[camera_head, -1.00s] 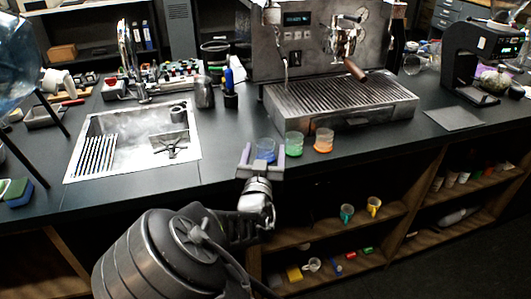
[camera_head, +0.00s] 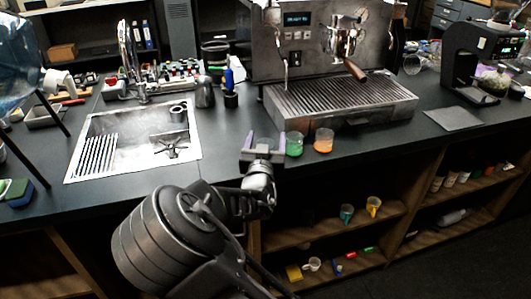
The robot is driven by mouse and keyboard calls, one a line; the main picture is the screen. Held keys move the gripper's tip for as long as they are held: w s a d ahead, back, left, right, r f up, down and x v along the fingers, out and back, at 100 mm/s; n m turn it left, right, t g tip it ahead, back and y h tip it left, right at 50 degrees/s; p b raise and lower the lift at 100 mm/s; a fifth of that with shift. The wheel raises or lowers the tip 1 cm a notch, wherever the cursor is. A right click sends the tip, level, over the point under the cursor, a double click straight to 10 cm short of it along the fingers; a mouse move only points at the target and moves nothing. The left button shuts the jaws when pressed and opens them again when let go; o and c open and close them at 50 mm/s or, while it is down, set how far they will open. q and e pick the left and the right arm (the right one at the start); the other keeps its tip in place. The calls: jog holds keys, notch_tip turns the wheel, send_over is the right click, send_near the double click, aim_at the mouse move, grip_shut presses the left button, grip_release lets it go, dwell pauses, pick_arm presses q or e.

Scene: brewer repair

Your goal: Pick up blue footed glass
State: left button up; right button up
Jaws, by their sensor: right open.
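My right gripper (camera_head: 265,143) is at the front part of the black counter, just left of the green glass (camera_head: 294,144). Its two fingers are apart and point away toward the coffee machine. The blue footed glass can barely be made out now; it seems to be between or behind the fingers, and I cannot tell whether they touch it. My left gripper is not in view.
An orange glass (camera_head: 324,140) stands right of the green one. The coffee machine's drip tray (camera_head: 340,98) is behind them. A sink (camera_head: 135,142) is to the left. Open shelves (camera_head: 335,228) with cups lie below the counter edge.

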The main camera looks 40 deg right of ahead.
jog(key=shift+c, duration=0.4)
jog(key=c, duration=1.4)
notch_tip(320, 180, up, 10)
jog(key=shift+r+p, duration=0.1)
jog(key=shift+p, duration=0.6)
